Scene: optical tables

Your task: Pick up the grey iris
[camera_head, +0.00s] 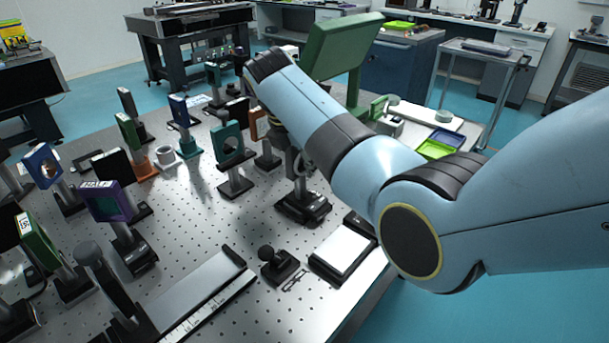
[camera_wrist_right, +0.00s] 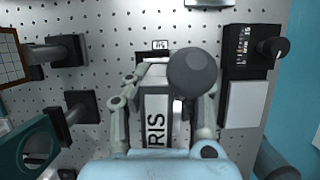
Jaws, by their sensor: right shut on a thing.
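The grey iris (camera_wrist_right: 155,118) is in the middle of the right wrist view, a pale upright body with a label of which "RIS" can be read. My right gripper (camera_wrist_right: 168,88) has one finger on each side of it and is shut on it. In the head view my right arm comes down from the right, and the gripper (camera_head: 296,165) is partly hidden behind the arm. A dark base (camera_head: 303,207) shows directly below the gripper, at table level; I cannot tell whether it is lifted. The left gripper is not in view.
A teal mount (camera_head: 228,145) stands left of the gripper. A small black knobbed part (camera_head: 279,264) and a white-topped plate (camera_head: 343,249) lie in front. A green monitor-like panel (camera_head: 338,47) rises behind. Several mounts crowd the left of the perforated table (camera_head: 205,215).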

